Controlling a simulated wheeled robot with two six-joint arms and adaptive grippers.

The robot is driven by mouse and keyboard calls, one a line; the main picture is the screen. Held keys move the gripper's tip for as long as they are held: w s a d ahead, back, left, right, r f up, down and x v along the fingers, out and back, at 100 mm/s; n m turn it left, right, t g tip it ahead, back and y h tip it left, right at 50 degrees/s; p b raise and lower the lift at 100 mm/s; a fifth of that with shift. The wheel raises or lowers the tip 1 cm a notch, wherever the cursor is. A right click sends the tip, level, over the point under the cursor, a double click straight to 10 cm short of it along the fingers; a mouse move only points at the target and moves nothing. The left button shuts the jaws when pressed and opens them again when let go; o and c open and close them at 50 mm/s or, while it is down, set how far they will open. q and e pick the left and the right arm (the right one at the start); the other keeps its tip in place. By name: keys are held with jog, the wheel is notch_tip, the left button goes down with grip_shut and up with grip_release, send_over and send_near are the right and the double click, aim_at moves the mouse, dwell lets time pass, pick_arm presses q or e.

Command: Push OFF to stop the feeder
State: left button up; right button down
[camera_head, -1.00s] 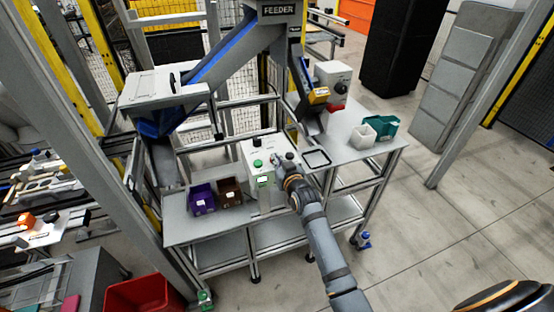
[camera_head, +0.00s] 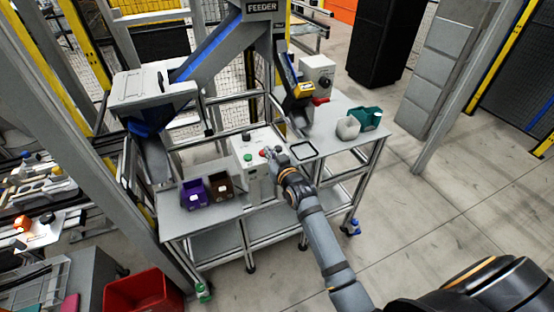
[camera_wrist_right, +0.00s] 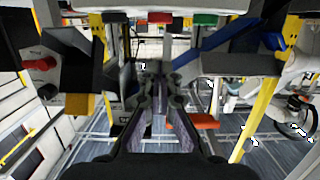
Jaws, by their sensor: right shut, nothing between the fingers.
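The white control box (camera_head: 243,151) stands on the bench below the feeder (camera_head: 215,52). A green button (camera_head: 247,157) and a dark knob (camera_head: 246,136) sit on its top. A red button (camera_head: 265,153) shows at its right side; I cannot read any label. My right gripper (camera_head: 273,154) is shut and empty, its tips close beside the red button; I cannot tell whether they touch it. In the right wrist view the closed fingers (camera_wrist_right: 160,78) show in the middle. My left gripper is not in view.
Purple (camera_head: 194,193) and brown bins (camera_head: 220,186) stand left of the control box. A grey box (camera_head: 317,72) with a red part stands behind.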

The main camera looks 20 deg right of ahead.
jog(key=s+r, duration=0.1)
jog(key=s, duration=0.5)
jog(key=shift+d+r+b, duration=0.15)
jog(key=shift+r+b, duration=0.05)
jog(key=shift+b, duration=0.25)
